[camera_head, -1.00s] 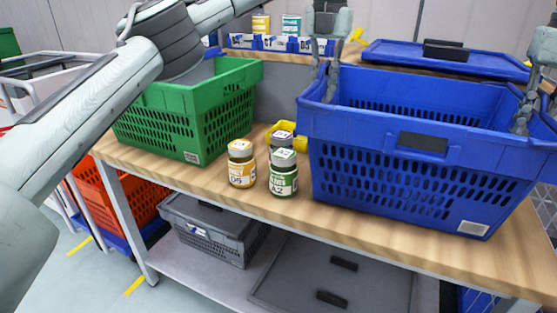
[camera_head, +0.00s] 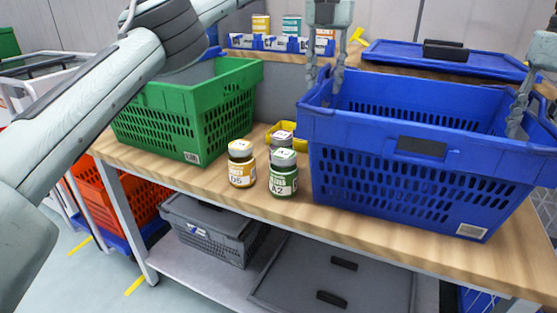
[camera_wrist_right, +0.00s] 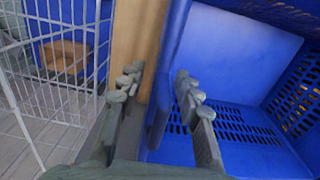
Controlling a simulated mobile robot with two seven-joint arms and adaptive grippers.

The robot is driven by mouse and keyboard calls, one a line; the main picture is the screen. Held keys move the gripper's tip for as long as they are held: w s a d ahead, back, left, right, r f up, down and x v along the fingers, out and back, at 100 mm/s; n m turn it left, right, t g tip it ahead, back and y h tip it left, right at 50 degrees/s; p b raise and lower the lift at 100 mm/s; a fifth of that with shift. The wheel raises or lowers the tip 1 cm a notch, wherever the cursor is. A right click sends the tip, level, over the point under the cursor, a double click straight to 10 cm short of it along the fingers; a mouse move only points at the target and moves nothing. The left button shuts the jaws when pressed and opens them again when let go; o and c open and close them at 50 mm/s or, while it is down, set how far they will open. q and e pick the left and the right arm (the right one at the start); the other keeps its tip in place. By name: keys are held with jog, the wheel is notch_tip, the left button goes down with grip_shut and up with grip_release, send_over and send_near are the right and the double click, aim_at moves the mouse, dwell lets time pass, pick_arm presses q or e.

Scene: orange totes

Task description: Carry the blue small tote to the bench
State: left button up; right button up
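The blue small tote (camera_head: 400,185) sits upright on the wooden bench top (camera_head: 300,215), at the right of the head view. It looks empty where I can see inside. My left gripper (camera_head: 326,80) is at the tote's left rim, its fingers spread apart on either side of it. My right gripper (camera_head: 520,115) is at the tote's right rim. In the right wrist view its fingers (camera_wrist_right: 160,90) stand apart, with the tote's blue wall (camera_wrist_right: 168,70) between them and gaps showing.
A green tote (camera_head: 190,120) stands at the left of the bench. Several jars, one orange-labelled (camera_head: 241,165) and one green-labelled (camera_head: 283,175), stand close to the blue tote's left side. Behind is a blue lidded tote (camera_head: 445,60). A wire cage (camera_wrist_right: 50,100) stands beside the bench's right end.

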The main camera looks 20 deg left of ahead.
aim_at(326, 65)
pick_arm(q)
notch_tip(326, 65, up, 5)
jog(key=shift+f, duration=0.1)
jog(key=shift+r, duration=0.2)
pick_arm(e)
jog(key=shift+r, duration=0.25)
notch_tip(326, 65, up, 7)
jog(key=shift+r, duration=0.1)
